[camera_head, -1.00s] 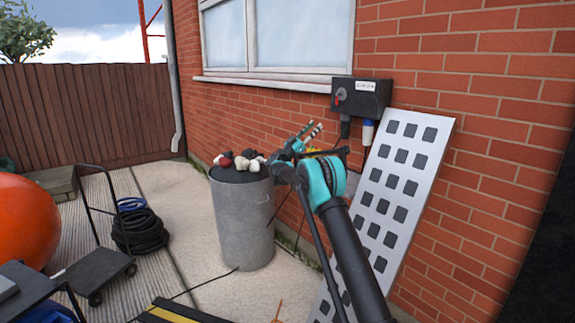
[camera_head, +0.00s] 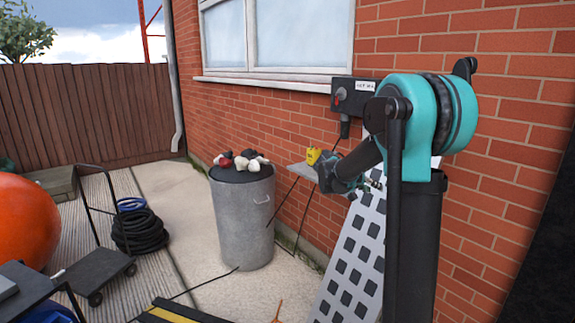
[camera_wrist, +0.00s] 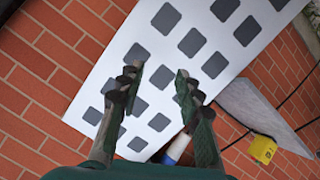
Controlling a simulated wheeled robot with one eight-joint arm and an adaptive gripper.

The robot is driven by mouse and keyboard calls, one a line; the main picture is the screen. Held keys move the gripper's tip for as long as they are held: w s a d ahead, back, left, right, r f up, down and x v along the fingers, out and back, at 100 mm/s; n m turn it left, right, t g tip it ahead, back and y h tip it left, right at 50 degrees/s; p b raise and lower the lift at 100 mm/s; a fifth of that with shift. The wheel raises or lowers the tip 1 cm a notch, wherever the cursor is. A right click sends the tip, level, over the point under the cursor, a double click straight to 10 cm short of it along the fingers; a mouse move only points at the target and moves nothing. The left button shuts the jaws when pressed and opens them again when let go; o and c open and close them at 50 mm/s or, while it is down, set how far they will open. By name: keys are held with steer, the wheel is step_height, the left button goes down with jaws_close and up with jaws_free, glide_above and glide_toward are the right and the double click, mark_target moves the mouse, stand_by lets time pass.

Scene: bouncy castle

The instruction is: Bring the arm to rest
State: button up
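My gripper (camera_head: 373,181) shows small and partly hidden beside my folded arm in the head view, in front of the white panel. In the wrist view my gripper (camera_wrist: 157,80) has its two dark fingers apart with nothing between them. Beyond the fingers is the white panel with dark squares (camera_wrist: 148,52), which leans on the brick wall. My arm is bent sharply, its teal joint high at the right of the head view.
A grey bin (camera_head: 242,225) carries red, white and dark lumps. Beside it a small grey table (camera_head: 305,171) holds a yellow object (camera_head: 313,156). A black box (camera_head: 352,95) is on the wall. An orange ball (camera_head: 25,222) and a cart (camera_head: 95,270) stand left.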

steer(key=s+a+f+n+y, duration=0.2)
steer(key=s+f, duration=0.4)
steer(key=s, duration=0.5)
steer(key=s+a+f+n+g+y, duration=0.1)
steer(key=s+a+f+y, duration=0.3)
steer(key=s, duration=0.8)
steer(key=s+a+f+n+y, duration=0.3)
steer(key=s+f, duration=0.5)
steer(key=s, duration=0.3)
steer(key=a+y, duration=0.1)
steer(key=a, duration=0.1)
steer(key=shift+s+a+f, duration=0.35)
steer(key=shift+s, duration=0.05)
